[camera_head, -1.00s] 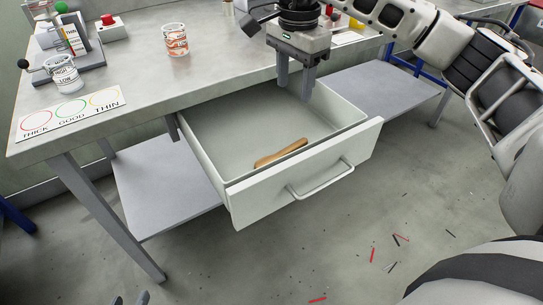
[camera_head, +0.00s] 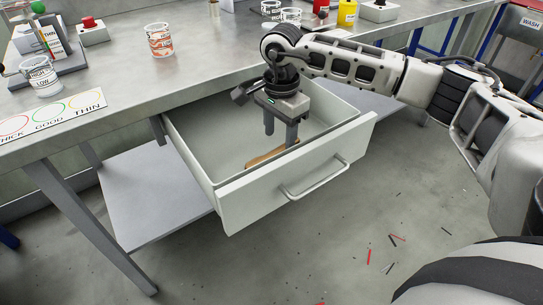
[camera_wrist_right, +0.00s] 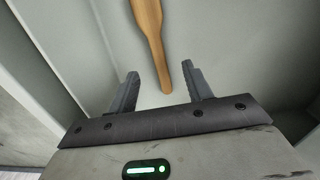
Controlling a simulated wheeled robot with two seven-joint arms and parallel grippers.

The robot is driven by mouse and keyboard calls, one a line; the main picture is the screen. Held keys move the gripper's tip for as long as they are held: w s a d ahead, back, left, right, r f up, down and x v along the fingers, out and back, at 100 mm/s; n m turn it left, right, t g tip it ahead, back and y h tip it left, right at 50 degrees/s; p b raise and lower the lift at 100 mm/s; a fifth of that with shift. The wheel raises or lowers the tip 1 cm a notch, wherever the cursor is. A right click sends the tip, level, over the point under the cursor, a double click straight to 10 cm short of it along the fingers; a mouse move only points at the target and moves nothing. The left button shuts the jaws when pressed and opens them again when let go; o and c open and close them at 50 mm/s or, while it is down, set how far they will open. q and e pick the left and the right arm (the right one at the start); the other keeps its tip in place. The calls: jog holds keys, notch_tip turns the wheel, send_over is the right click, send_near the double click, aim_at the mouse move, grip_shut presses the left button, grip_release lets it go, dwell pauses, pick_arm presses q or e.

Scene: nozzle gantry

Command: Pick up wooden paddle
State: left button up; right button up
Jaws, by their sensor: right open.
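The wooden paddle (camera_head: 262,159) lies on the floor of the open drawer (camera_head: 205,150), close to its front wall. My right gripper (camera_head: 280,138) is inside the drawer's outline, pointing down over the paddle and hiding part of it. In the right wrist view the paddle (camera_wrist_right: 152,30) runs from the top edge down, its narrow end between the two open fingers (camera_wrist_right: 160,85). The fingers stand apart on either side of it with nothing held. How far the fingertips are above the paddle is hard to tell. My left gripper is out of view.
A lower shelf (camera_head: 150,195) is clear.

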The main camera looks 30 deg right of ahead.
aim_at(279, 149)
notch_tip(279, 149, down, 4)
jog(key=shift+r, duration=0.2)
jog(key=shift+c, duration=0.3)
jog(key=c, duration=1)
jog(key=shift+r, duration=0.1)
